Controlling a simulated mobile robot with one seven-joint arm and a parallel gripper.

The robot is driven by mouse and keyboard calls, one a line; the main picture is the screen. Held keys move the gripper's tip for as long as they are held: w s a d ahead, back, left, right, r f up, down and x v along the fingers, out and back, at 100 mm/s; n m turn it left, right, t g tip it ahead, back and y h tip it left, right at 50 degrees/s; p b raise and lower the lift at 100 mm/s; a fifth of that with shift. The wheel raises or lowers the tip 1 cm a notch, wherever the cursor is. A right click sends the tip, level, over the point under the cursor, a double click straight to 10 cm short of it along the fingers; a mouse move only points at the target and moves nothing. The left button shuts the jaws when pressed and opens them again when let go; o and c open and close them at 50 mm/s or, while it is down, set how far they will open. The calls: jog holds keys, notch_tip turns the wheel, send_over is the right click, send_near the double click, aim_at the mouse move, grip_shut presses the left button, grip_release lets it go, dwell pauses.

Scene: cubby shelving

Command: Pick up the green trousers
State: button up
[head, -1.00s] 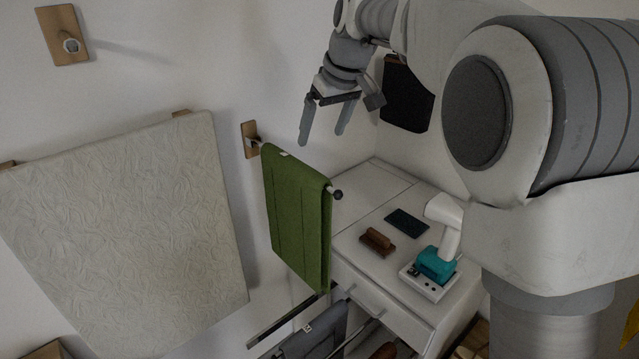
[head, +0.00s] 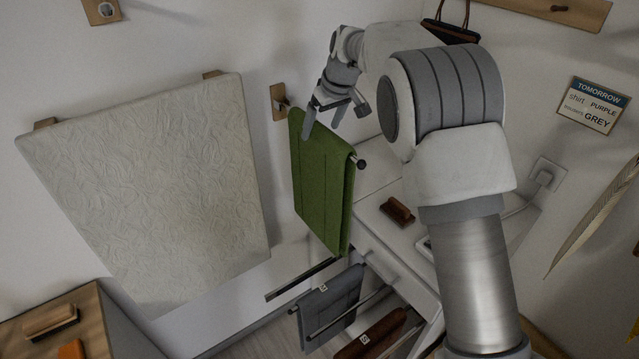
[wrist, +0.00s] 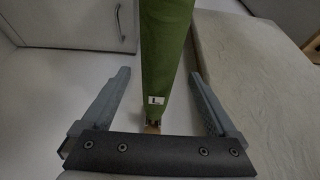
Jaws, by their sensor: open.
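The green trousers (head: 322,192) hang folded over a wall-mounted rod in the head view. In the wrist view the trousers (wrist: 166,45) show as a narrow green strip with a small white label, between the two fingers. My gripper (head: 322,130) is at the top of the trousers in the head view, with one finger overlapping them. In the wrist view my gripper (wrist: 158,73) is open, its fingers apart on either side of the cloth, with gaps to both. The rod's wall mount (head: 279,101) shows just left of the gripper.
A white padded board (head: 150,190) is on the wall at left. A white drawer cabinet (head: 385,225) stands behind and right of the trousers, with a brown brush (head: 397,211) on top. Grey trousers (head: 331,305) hang on a lower pull-out rod.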

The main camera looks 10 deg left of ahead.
jog(key=p+x, duration=0.2)
jog(key=x, duration=0.4)
jog(key=shift+w+f, duration=0.15)
jog(key=shift+f, duration=0.05)
jog(key=shift+f+b, duration=0.3)
jog(key=shift+b, duration=0.1)
dwell(0.5)
grip_shut()
dwell(0.3)
jog(key=shift+r, duration=0.1)
